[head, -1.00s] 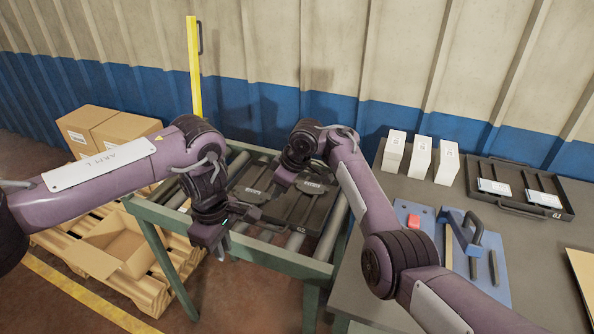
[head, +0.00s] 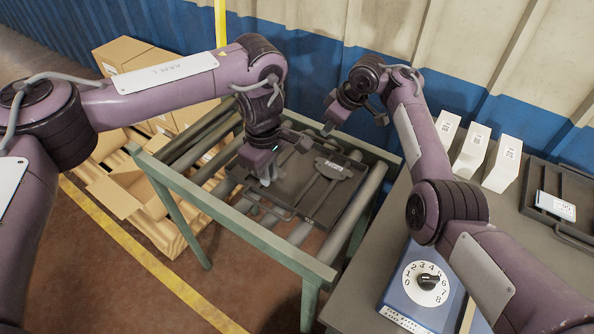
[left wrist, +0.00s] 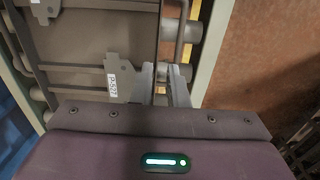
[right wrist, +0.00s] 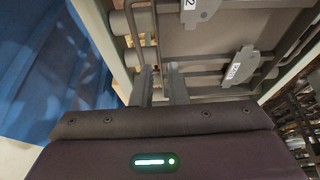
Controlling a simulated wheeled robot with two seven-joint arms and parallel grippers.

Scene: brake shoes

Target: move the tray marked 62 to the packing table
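A dark tray (head: 307,198) lies on the roller conveyor and holds grey brake shoes (head: 335,168) with white labels. Its number is not readable now. My left gripper (head: 268,178) is over the near-left edge of the tray. In the left wrist view its two fingers (left wrist: 164,82) stand apart at the tray's rim and handle. My right gripper (head: 352,122) is by the tray's far edge. In the right wrist view its fingers (right wrist: 160,84) are apart beside the far rim and handle. I see neither gripper closed on the tray.
A grey table (head: 365,305) stands right of the conveyor (head: 240,232). On it are a blue dial box (head: 408,312), white cartons (head: 470,152) and another dark tray (head: 553,232). Cardboard boxes (head: 142,62) and a pallet stand left. The blue wall is close behind.

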